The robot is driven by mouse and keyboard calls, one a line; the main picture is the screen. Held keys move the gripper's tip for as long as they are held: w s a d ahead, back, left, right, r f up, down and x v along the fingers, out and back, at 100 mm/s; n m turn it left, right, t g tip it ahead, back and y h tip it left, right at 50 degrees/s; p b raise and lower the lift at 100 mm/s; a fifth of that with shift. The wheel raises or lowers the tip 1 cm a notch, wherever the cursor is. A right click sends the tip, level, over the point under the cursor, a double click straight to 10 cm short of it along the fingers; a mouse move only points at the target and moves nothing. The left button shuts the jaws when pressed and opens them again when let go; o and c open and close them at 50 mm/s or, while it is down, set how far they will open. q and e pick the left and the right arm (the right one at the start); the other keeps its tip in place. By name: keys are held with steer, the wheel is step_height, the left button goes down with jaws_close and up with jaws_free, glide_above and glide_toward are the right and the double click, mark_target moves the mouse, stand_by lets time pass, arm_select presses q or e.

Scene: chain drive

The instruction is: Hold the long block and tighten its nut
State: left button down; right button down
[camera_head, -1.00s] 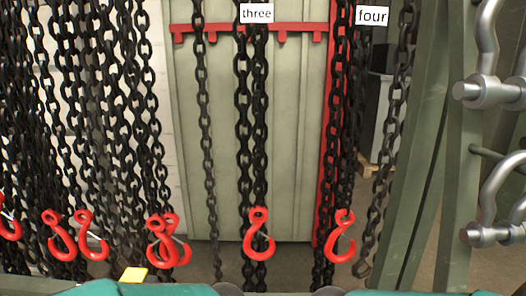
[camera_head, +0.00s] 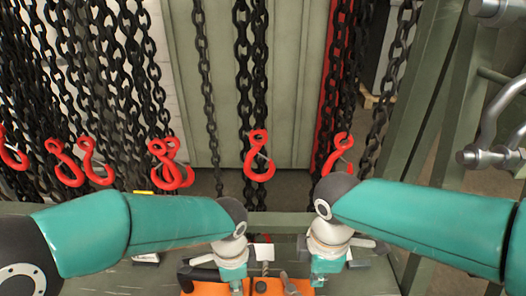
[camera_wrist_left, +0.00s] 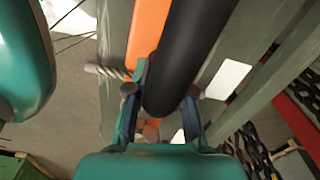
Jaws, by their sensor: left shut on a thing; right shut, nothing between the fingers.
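An orange piece (camera_head: 268,287), which I take for the long block, shows only in part at the bottom edge of the head view. A threaded bolt (camera_head: 265,267) stands up beside it. In the left wrist view an orange bar (camera_wrist_left: 149,30) runs beneath a thick black rod (camera_wrist_left: 195,45), and a threaded bolt (camera_wrist_left: 108,71) sticks out beside it. My right gripper (camera_head: 319,282) is shut and empty, pointing down just right of the orange piece. No nut is clearly visible.
Black chains with red hooks (camera_head: 259,160) hang across the back, close beyond my forearms. Metal shackles (camera_head: 485,157) hang at the right on a green frame (camera_head: 440,110). A grey-green bench surface (camera_head: 358,283) lies below my arms.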

arm_select(q)
steer(key=shift+r, duration=0.1)
steer(key=c, duration=0.9)
jaws_free()
steer(key=shift+c, duration=0.2)
steer(key=shift+r, duration=0.1)
